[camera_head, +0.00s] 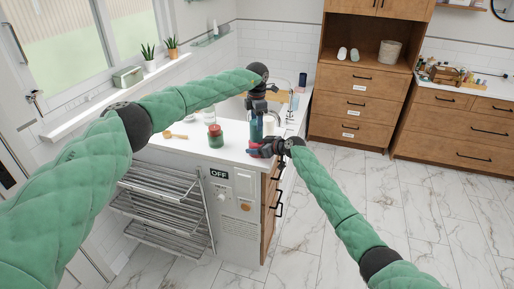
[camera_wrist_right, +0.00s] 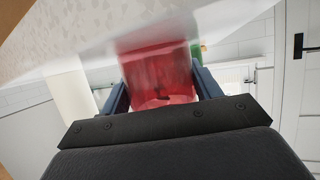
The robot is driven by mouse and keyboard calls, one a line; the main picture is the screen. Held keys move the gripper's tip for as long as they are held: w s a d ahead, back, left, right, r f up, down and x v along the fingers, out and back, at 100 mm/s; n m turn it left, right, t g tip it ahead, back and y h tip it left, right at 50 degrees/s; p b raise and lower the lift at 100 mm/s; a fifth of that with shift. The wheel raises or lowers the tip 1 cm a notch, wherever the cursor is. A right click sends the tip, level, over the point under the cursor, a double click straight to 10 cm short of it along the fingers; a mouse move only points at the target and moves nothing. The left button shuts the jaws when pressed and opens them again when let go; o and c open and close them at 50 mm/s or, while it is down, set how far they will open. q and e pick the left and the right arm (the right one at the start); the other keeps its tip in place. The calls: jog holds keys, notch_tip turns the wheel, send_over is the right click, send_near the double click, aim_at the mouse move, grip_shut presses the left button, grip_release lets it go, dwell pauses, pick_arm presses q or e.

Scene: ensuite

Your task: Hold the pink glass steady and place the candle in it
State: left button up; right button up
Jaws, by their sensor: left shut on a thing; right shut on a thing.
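The pink glass (camera_wrist_right: 158,72) fills the middle of the right wrist view, between the two dark fingers of my right gripper. In the head view, my right gripper (camera_head: 258,149) is shut on it at the end of the white counter; only a bit of pink shows there. My left gripper (camera_head: 256,128) points down just above and behind the right one. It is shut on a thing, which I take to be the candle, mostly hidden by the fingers. Whether that thing touches the glass cannot be told.
A red and green jar (camera_head: 215,138) stands on the white counter (camera_head: 190,152), left of the grippers. A wooden-looking item (camera_head: 174,135) lies farther left. A metal rack (camera_head: 165,205) sticks out below the counter. Wooden drawers (camera_head: 358,100) stand behind, with open marble floor in front.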

pick_arm(q)
jog(key=shift+f, duration=1.05)
jog(key=o, duration=1.2)
jog(key=shift+c, duration=0.2)
notch_tip(320, 180, up, 12)
